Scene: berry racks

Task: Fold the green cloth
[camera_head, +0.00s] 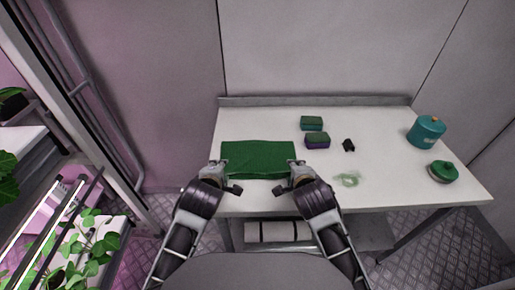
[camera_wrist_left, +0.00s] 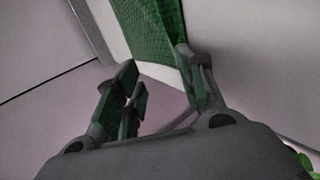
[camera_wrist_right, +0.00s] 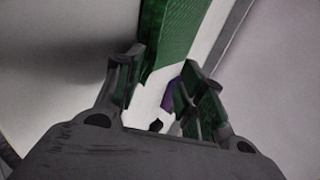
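The green cloth (camera_head: 258,155) lies flat, roughly rectangular, at the near left of the white table. It also shows in the left wrist view (camera_wrist_left: 155,38) and the right wrist view (camera_wrist_right: 172,32). My left gripper (camera_head: 226,175) is at its near left corner, with fingers apart and the cloth's edge close to one finger. My right gripper (camera_head: 294,176) is at its near right corner, also with fingers apart. Neither visibly pinches the cloth; whether the fingers touch it is unclear.
Two green-topped sponges (camera_head: 312,123) (camera_head: 317,140) lie right of the cloth, near a small black item (camera_head: 348,145). A pale green ring-like item (camera_head: 347,180) lies near the front edge. A teal canister (camera_head: 426,131) and a green-lidded container (camera_head: 442,172) stand at right. Plant racks (camera_head: 62,215) are left.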

